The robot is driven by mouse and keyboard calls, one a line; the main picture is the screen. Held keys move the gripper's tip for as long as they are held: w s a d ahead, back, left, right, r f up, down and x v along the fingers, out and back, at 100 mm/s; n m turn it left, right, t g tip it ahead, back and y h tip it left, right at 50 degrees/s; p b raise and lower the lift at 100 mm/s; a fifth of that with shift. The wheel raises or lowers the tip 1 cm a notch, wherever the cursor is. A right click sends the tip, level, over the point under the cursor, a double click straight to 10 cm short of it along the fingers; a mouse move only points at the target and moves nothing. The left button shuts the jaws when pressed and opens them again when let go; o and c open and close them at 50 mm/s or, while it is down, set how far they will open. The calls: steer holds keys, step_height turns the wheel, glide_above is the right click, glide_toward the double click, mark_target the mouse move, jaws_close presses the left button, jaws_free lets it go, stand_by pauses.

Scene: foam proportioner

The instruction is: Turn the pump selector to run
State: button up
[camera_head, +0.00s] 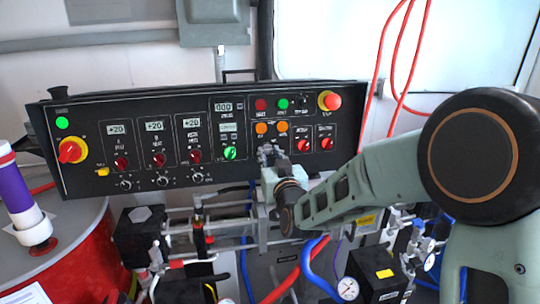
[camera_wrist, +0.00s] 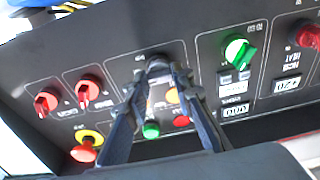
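The black control panel (camera_head: 100,125) carries several knobs. A dark knob (camera_wrist: 158,66) sits at the panel's middle section in the wrist view, apparently the pump selector; its label and pointer direction cannot be read. My gripper (camera_head: 266,152) is at the panel below the orange buttons and hides this knob in the head view. In the wrist view my gripper (camera_wrist: 159,72) has its two fingers apart, one on each side of the dark knob. Whether the fingertips touch it cannot be told.
A green knob (camera_head: 230,153) is left of my gripper, and two red knobs (camera_head: 304,146) (camera_head: 326,143) are to its right. A red emergency button (camera_head: 332,101) is at upper right. Pipes and hoses (camera_head: 312,255) crowd the space below the panel.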

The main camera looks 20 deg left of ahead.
jaws_close()
steer(key=shift+f+b, duration=0.1)
steer(key=shift+b, duration=0.25)
steer(key=m+b, duration=0.3)
steer(key=shift+a+f, duration=0.1)
steer(key=shift+f, duration=0.05)
steer(key=m+h+b, duration=0.1)
steer(key=m+b, duration=0.3)
steer(key=shift+s, duration=0.1)
steer(key=shift+a+r+m+h+b, duration=0.15)
steer(key=shift+m+h+b, duration=0.25)
steer(key=shift+m, duration=0.35)
steer(key=shift+d+r+m+h+b, duration=0.1)
steer(key=shift+m+h+b, duration=0.1)
steer(key=shift+m+b, duration=0.4)
steer(key=shift+m, duration=0.35)
